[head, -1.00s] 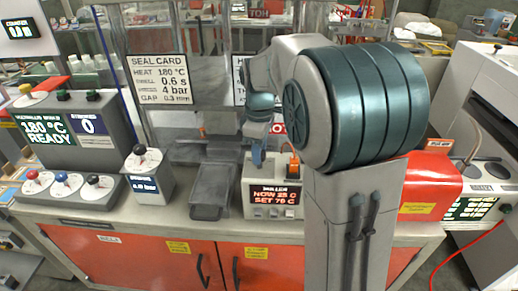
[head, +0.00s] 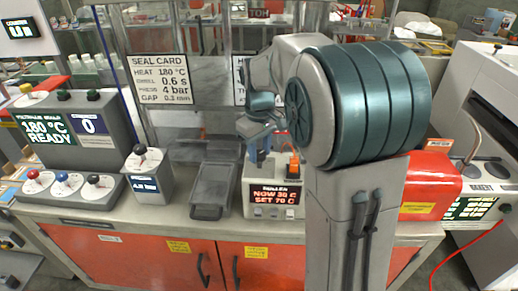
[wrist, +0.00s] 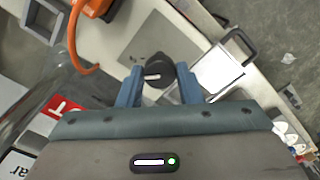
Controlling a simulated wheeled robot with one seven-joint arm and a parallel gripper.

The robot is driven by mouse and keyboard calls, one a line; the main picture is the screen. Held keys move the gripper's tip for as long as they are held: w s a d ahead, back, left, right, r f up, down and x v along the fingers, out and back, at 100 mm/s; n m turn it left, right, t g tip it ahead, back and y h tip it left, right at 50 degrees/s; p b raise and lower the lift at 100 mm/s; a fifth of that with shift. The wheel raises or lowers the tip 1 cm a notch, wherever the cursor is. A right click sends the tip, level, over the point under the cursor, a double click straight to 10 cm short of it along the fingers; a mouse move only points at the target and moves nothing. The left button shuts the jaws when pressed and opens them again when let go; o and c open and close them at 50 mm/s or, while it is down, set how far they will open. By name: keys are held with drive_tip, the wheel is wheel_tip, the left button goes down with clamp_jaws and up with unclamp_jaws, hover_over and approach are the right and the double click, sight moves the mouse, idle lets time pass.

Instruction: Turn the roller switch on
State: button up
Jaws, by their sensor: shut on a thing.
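The roller unit (head: 272,197) is a pale box on the bench in the head view. Its display glows orange and reads about NOW 30 C, SET 70 C. My gripper (head: 262,152) points down at the top of this box, partly hidden by my arm. In the wrist view my gripper (wrist: 158,80) has its two blue fingers shut on a black round knob (wrist: 157,68) with a white mark line. The knob sits on the pale top of the box, and the fingers touch it from both sides.
An orange part (head: 293,164) stands on the box beside the gripper and shows as a curved orange cable (wrist: 82,42) in the wrist view. A grey tray (head: 208,211) lies to the left.

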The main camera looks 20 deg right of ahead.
sight(259, 153)
drive_tip(key=shift+r, duration=0.15)
drive_tip(key=o, duration=1)
drive_tip(key=shift+c, duration=0.2)
wheel_tip(259, 153, up, 14)
drive_tip(key=shift+f, duration=0.2)
